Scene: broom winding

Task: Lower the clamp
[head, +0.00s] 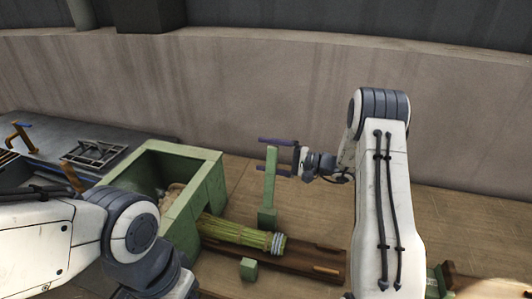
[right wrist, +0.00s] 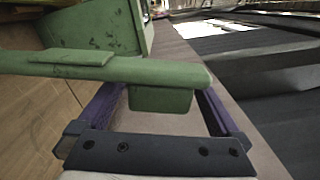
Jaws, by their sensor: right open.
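The clamp's green lever (head: 269,182) stands upright beside the broom bundle in the head view. In the right wrist view the green bar (right wrist: 110,68) runs across the picture in front of the fingers. My right gripper (head: 264,155) is open at the lever's upper part, with one purple finger above its top and one lower down; contact cannot be told. In the right wrist view the two fingers of the gripper (right wrist: 160,95) are spread.
A green box-like frame (head: 207,186) stands left of the lever, at the bundle's far end. A wooden bench (head: 310,258) lies below, with a small green block (head: 248,269) in front. A grey table (head: 110,137) is at the left. A concrete wall (head: 290,85) closes the back.

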